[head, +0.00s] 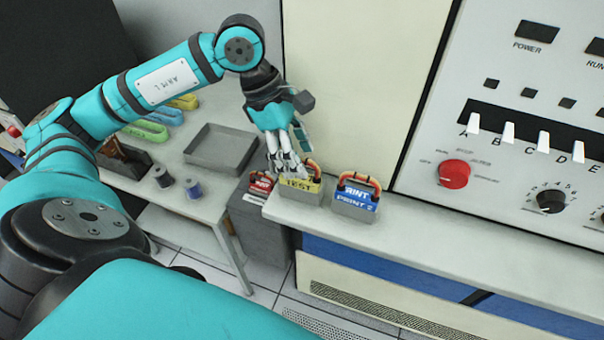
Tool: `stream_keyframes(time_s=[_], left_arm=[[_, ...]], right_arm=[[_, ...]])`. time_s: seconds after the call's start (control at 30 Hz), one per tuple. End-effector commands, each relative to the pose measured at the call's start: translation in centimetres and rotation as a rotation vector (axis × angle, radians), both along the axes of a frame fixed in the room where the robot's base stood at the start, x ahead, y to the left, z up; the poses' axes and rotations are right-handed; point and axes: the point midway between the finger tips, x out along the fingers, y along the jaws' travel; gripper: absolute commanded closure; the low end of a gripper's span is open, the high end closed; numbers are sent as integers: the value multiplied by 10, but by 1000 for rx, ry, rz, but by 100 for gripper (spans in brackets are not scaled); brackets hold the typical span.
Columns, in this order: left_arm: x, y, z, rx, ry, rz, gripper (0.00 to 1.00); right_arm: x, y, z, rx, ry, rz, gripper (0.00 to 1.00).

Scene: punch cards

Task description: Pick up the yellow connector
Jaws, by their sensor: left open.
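The yellow connector (300,187), labelled TEST, stands on the pale ledge between two other connectors. It has a dark orange-brown cable loop on top. My left gripper (289,170) points down right at the top of the yellow connector, with its fingers open near the handle. I cannot tell whether the fingers touch it. The fingers hide part of the connector's top left. My right gripper is not in view.
A red connector (261,184) sits close on the left, and a blue PRINT connector (356,196) on the right. A control panel with white switches and a red knob (454,174) rises at right. A side table with a grey tray (222,149) stands at left. The ledge (430,219) is clear further right.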

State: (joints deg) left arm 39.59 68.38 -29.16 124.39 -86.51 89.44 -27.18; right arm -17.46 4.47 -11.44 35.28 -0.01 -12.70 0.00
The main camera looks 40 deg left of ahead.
Motion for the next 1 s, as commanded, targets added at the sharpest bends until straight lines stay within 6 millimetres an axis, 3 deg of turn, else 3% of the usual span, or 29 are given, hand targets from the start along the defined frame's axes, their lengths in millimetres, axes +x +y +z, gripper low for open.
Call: stream_keyframes(time_s=[0.1, 0.2, 0.33, 0.5, 0.77, 1.0], left_arm=[[0, -3, -6, -1, 3, -1, 47], [1, -6, -13, -2, 7, -2, 47], [4, -12, -31, -2, 7, -2, 47], [7, -18, -51, -2, 2, -1, 47], [7, -19, -54, -1, 1, 0, 47], [7, -18, -54, 0, 1, 0, 78]], right_arm=[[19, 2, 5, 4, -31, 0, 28], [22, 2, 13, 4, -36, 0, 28], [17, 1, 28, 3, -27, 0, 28], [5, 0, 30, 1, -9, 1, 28], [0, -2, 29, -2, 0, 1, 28], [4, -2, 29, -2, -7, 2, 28]])
